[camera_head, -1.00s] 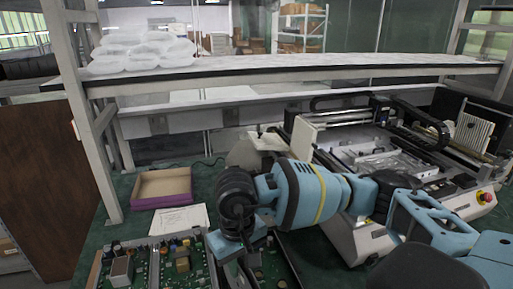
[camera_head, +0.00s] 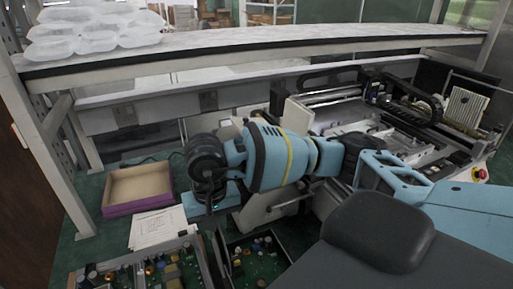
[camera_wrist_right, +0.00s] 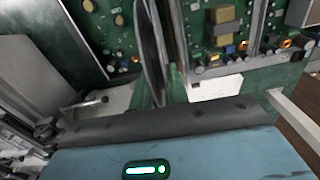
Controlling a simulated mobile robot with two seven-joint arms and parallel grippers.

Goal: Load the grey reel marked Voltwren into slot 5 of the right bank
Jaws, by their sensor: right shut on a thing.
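My right arm reaches in from the right in the head view, and its gripper (camera_head: 213,212) is low beside the circuit boards, partly hidden by the wrist. In the right wrist view a thin, dark grey reel (camera_wrist_right: 152,45) stands edge-on in front of the gripper, which is shut on it. The reel's face is turned away, so no Voltwren marking can be read. The pick-and-place machine (camera_head: 417,156) stands at the right of the bench. I cannot make out the right bank or a slot 5. My left gripper is not in view.
Green circuit boards in metal frames (camera_head: 150,265) lie at the front, close under the right gripper. A shallow purple-edged box (camera_head: 136,204) and a white paper sheet (camera_head: 158,228) lie to the left. A shelf (camera_head: 250,52) with white bags (camera_head: 90,32) runs above the bench.

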